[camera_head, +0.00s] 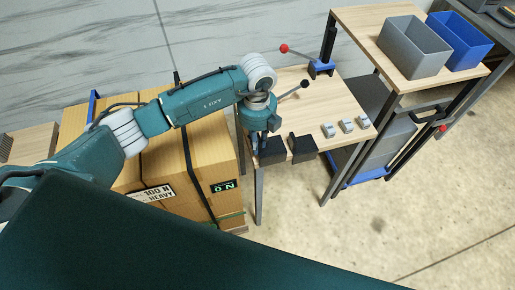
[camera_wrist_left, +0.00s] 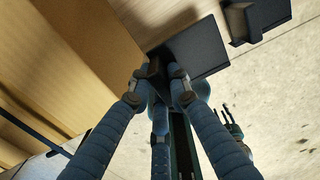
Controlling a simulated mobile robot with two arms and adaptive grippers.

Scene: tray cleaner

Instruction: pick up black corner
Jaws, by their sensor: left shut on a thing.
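Two black corners sit at the front edge of the small wooden table (camera_head: 334,97). The left black corner (camera_head: 272,153) has my left gripper (camera_head: 257,145) at its left end. In the left wrist view my left gripper (camera_wrist_left: 158,80) is shut on the upright flange of this black corner (camera_wrist_left: 204,48), whose flat plate reaches to the upper right. The other black corner (camera_head: 303,148) stands apart to the right, and it also shows in the left wrist view (camera_wrist_left: 262,17). What seems to be my right gripper (camera_wrist_left: 229,122) shows small and dark there; its fingers are unclear.
A strapped cardboard box (camera_head: 170,160) stands close left of the table. Several small grey blocks (camera_head: 346,125) lie at the table's right. A red-knobbed lever (camera_head: 284,48) and a black-knobbed one (camera_head: 304,84) rise behind. Grey (camera_head: 414,50) and blue (camera_head: 459,42) bins stand on a shelf.

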